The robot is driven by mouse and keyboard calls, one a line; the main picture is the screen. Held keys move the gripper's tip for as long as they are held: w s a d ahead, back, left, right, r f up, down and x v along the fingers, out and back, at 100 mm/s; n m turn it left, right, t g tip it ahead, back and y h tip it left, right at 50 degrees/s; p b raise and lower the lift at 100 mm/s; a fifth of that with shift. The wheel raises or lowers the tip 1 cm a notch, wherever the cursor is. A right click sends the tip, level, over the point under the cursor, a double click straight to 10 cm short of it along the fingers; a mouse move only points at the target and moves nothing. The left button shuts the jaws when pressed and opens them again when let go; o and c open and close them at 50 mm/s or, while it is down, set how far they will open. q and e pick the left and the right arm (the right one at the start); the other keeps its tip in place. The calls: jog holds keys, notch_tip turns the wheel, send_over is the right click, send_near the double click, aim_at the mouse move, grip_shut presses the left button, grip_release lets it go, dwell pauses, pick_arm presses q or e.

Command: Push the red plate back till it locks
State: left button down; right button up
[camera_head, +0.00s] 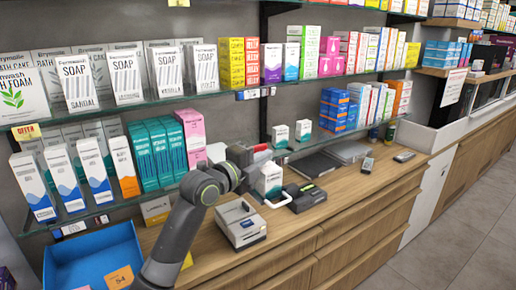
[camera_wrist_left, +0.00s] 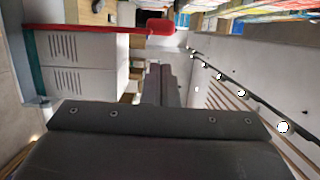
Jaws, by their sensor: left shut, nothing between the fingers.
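The red plate (camera_wrist_left: 100,29) shows in the left wrist view as a long bar with a rounded end, along the edge of white boxes with slot-like stripes (camera_wrist_left: 82,65). In the head view a small red patch (camera_head: 260,147) shows beside my left wrist; I cannot tell if it is the same plate. My left gripper (camera_wrist_left: 158,85) is shut and empty, its dark fingers pointing forward. In the wrist view the plate lies ahead and to the left of the fingertips, apparently apart from them. In the head view my left gripper (camera_head: 250,160) is partly hidden by its wrist. My right gripper is not in view.
Glass shelves (camera_head: 200,97) packed with boxes stand close around the left arm. A white carton (camera_head: 269,180), a dark card terminal (camera_head: 306,197) and a grey printer-like device (camera_head: 240,222) stand on the wooden counter (camera_head: 330,222). A blue tray (camera_head: 75,268) lies at lower left.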

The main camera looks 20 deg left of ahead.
pick_arm(q)
jog(key=shift+w+a+p, duration=0.15)
jog(key=shift+w+a, duration=0.15)
jog(key=shift+a, duration=0.25)
jog(key=shift+w+a+p, duration=0.15)
jog(key=shift+w+a, duration=0.1)
jog(key=shift+a, duration=0.25)
jog(key=shift+d, duration=0.1)
